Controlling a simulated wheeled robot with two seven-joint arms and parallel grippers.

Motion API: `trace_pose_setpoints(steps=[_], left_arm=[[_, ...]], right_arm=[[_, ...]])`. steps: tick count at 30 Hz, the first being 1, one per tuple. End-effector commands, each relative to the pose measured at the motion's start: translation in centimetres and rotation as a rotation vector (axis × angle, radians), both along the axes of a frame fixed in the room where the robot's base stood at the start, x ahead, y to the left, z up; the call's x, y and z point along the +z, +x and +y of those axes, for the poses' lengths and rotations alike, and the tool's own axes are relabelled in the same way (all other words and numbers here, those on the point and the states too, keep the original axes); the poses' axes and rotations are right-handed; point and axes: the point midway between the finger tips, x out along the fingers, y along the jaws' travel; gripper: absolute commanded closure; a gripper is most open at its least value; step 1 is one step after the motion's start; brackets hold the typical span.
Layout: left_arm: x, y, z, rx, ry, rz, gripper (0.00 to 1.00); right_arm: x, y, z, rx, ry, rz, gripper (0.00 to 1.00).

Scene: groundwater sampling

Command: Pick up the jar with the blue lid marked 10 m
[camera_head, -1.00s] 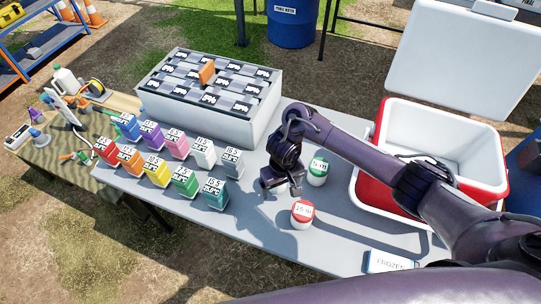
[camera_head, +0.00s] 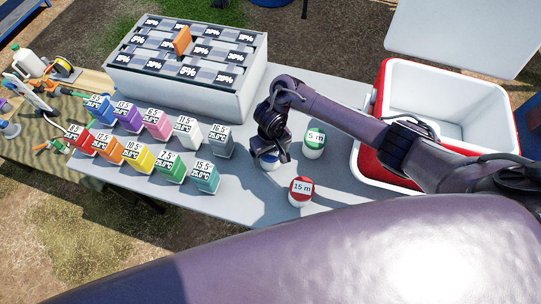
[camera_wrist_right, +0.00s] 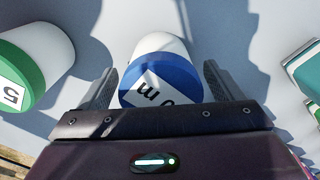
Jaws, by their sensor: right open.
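The jar with the blue lid (camera_wrist_right: 160,75) stands between the two open fingers of my right gripper (camera_wrist_right: 160,88) in the right wrist view. Its label is partly hidden by the gripper body; a 0 and an "m" show. In the head view the blue-lidded jar (camera_head: 269,163) shows only partly under my right gripper (camera_head: 268,154). My left gripper is not in view.
A green-lidded jar marked 5 m (camera_head: 314,143) and a red-lidded jar marked 15 m (camera_head: 301,191) stand close by. The red and white cooler (camera_head: 370,160) is open at the right. Several coloured blocks (camera_head: 155,125) and a grey rack (camera_head: 225,95) are at the left.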

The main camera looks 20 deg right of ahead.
Motion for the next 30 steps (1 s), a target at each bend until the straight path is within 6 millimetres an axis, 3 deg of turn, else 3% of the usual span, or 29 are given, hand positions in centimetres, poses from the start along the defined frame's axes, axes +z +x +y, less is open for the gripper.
trace_pose_setpoints(steps=[3, 8, 21, 30], left_arm=[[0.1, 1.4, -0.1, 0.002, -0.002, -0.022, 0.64], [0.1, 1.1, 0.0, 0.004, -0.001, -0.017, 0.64], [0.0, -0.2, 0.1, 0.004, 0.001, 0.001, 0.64], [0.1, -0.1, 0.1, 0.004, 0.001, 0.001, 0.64]], right_arm=[[-0.3, 0.0, 0.0, 0.000, 0.000, -0.001, 0.13], [-0.2, 0.0, 0.0, 0.000, 0.001, -0.001, 0.16], [-0.2, 0.1, 0.1, 0.000, 0.001, -0.002, 0.70], [0.2, 0.1, 0.1, 0.000, 0.001, -0.002, 0.70]])
